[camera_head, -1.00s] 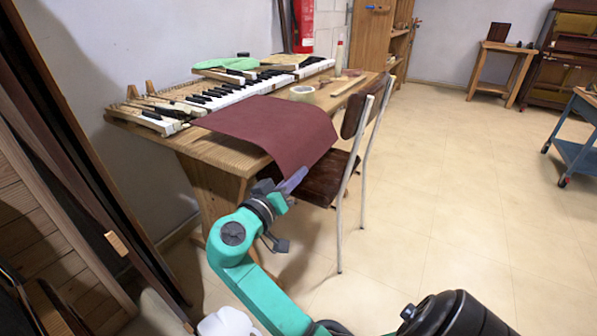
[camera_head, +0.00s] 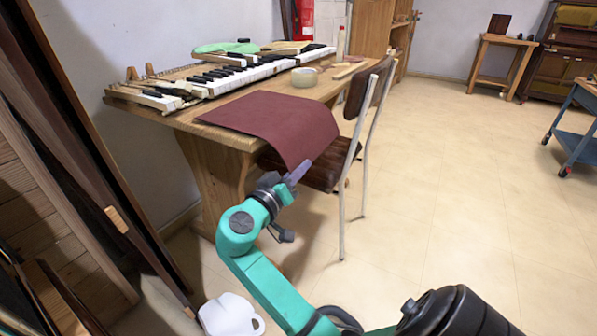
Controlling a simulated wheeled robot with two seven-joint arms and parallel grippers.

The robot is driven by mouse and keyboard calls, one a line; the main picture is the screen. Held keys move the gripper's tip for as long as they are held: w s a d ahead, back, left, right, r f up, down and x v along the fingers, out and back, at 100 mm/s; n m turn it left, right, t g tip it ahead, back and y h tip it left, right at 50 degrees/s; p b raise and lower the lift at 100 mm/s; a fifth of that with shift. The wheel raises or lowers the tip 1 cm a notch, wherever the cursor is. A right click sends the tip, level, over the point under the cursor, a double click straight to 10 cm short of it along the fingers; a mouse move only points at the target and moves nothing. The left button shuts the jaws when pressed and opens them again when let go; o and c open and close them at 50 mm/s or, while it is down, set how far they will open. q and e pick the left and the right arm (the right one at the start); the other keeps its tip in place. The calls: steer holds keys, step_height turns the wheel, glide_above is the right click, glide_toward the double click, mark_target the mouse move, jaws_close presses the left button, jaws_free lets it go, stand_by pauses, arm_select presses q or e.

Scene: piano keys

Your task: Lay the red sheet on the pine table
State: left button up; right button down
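The dark red sheet (camera_head: 265,118) lies partly on the pine table (camera_head: 190,122), in front of the piano keyboard. Its near right part bends down over the table's front edge, beside the chair. My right gripper (camera_head: 297,174), on the teal arm, is at the sheet's lower hanging edge, below table height. It looks shut on that edge; one lavender finger shows and the other is hidden. My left gripper is not in view.
A piano keyboard (camera_head: 235,74) fills the table's back. A chair (camera_head: 368,88) stands close against the table's front right. Dark wooden panels stand at the left. Open floor lies to the right.

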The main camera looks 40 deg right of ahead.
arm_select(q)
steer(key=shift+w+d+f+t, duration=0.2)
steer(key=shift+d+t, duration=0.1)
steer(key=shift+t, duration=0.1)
arm_select(e)
steer(key=shift+f, duration=0.2)
steer(key=c, duration=1)
jaws_free()
